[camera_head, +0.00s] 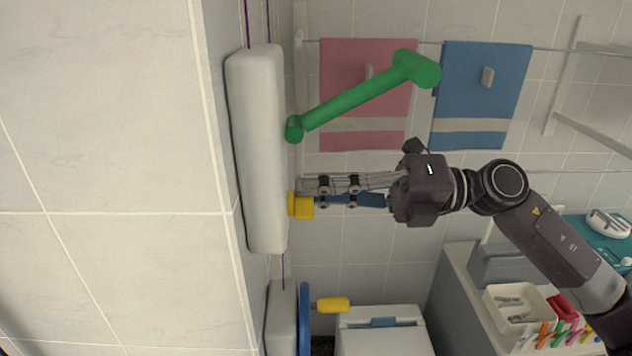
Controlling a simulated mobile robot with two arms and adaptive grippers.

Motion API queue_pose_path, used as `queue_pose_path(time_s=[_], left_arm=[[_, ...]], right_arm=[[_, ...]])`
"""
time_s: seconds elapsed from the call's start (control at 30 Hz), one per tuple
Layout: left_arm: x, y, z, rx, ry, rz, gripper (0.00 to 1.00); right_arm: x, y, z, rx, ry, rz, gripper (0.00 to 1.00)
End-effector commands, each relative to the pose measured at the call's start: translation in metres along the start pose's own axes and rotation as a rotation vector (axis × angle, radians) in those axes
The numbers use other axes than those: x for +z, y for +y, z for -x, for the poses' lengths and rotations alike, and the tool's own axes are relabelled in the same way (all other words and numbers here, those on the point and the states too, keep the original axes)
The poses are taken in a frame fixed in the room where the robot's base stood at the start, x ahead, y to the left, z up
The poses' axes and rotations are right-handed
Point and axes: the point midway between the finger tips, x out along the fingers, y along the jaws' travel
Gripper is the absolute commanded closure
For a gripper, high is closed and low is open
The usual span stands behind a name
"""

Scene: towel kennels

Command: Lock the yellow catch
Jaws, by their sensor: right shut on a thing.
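The yellow catch (301,206) is a small block on the right face of a long white housing (258,150), near its lower end. My right gripper (318,192) reaches in from the right with its fingers pointing left. Its fingertips are at the catch and are shut on it, partly covering its upper right side. The exact contact is hard to see at this size. My left gripper is not in view.
A green lever (355,103) sticks out from the housing above my right gripper. Pink (365,85) and blue (482,85) towels hang behind. A yellow handle (333,305) with a blue disc (304,318) is below. A counter with trays (515,315) is at lower right.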

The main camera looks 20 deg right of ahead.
Motion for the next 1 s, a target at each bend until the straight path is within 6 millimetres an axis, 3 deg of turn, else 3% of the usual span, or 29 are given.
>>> queue_pose_path(time_s=[0.5,1.0], left_arm=[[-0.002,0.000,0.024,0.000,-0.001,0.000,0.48],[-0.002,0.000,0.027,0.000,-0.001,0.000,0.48]], right_arm=[[0.000,-0.006,0.000,-0.001,-0.002,-0.361,1.00],[-0.002,-0.009,0.000,-0.001,-0.001,-0.441,1.00]])
